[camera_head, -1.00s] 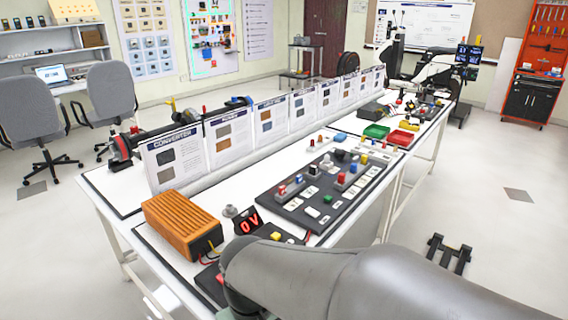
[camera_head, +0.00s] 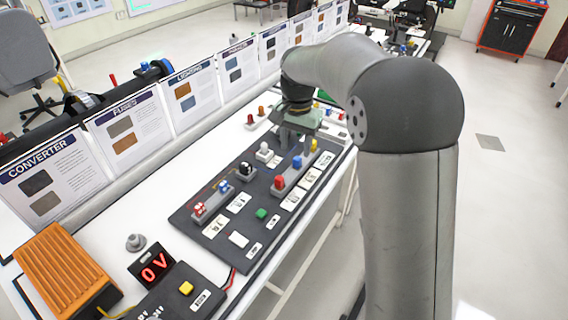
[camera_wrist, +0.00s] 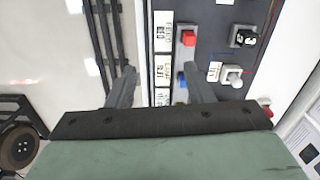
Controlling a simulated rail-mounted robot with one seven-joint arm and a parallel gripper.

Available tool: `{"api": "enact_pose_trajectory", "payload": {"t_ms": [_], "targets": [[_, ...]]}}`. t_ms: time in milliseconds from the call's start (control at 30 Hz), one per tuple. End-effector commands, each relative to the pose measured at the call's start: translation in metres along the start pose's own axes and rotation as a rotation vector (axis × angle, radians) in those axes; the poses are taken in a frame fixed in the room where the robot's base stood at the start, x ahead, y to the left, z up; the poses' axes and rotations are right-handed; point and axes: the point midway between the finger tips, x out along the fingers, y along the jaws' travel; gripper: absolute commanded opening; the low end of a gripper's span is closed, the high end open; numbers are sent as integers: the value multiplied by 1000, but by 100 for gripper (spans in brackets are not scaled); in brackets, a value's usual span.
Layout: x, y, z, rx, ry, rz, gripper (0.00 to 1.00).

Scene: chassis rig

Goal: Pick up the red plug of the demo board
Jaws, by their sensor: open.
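The dark demo board (camera_head: 228,228) lies on the white table. A red plug (camera_head: 279,182) stands on a grey block on it, with a blue plug (camera_head: 297,161) behind on the same block. In the wrist view the red plug (camera_wrist: 188,38) is ahead of the right fingertip, and the blue plug (camera_wrist: 181,78) shows beside that finger. My gripper (camera_head: 296,146) is open and empty over the board's far part, beyond the red plug. In the wrist view its fingers (camera_wrist: 158,76) are spread, with the board's edge strip between them.
White (camera_head: 264,151) and black (camera_head: 246,169) plugs stand left of the red one. Red-and-white plugs (camera_head: 200,209) sit at the board's left. An orange converter (camera_head: 66,273) and a 0 V display (camera_head: 154,265) are nearer. Upright cards (camera_head: 128,128) line the table.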

Motion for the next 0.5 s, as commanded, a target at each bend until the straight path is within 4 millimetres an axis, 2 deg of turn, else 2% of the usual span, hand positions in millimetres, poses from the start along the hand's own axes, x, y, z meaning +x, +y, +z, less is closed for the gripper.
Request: {"api": "enact_pose_trajectory", "payload": {"t_ms": [33,100,200,333,500], "targets": [[-1,-20,-8,23,-1,2,47],[1,-38,-15,56,0,3,47],[5,-52,-20,86,1,4,47],[21,-57,-21,97,0,5,47],[57,-56,-21,96,-1,6,47]]}}
